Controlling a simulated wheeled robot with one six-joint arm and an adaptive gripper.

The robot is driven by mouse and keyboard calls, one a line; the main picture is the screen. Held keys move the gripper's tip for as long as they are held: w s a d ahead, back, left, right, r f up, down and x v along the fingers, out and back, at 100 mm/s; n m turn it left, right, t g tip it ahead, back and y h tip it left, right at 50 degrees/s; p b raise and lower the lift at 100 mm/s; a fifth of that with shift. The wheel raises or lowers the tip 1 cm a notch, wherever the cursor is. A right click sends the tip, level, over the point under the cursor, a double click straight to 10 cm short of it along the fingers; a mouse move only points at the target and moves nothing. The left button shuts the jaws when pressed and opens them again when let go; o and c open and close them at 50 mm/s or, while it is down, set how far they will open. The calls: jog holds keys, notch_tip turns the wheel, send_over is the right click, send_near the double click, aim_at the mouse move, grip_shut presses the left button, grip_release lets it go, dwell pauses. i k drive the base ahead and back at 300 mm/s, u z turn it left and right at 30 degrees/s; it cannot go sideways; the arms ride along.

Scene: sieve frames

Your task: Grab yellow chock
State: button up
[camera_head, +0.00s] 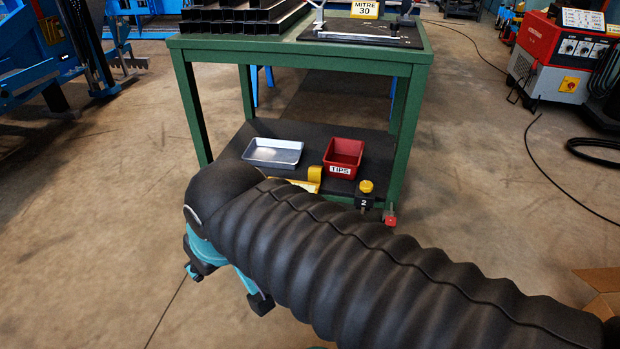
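A yellow piece (315,174), which looks like the chock, sits on the dark lower shelf (296,128) of the green bench. It lies between the metal tray and the red bin, with its lower part hidden behind my arm's black ribbed sleeve. My gripper (228,288) is at the left end of the arm, in front of and left of the bench, over the floor. Its turquoise and black parts are partly covered by the sleeve. Its two dark tips appear spread apart, with floor showing between them and nothing held.
A metal tray (272,153), a red bin (344,157) marked TIPS and a black block with a yellow knob (366,187) are near the yellow piece. Green legs (192,108) frame the shelf. A cardboard box (598,282) is at lower right.

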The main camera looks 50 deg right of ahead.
aim_at(315, 172)
jog(key=u, duration=0.1)
jog(key=i, duration=2.5)
jog(key=z, duration=4.3)
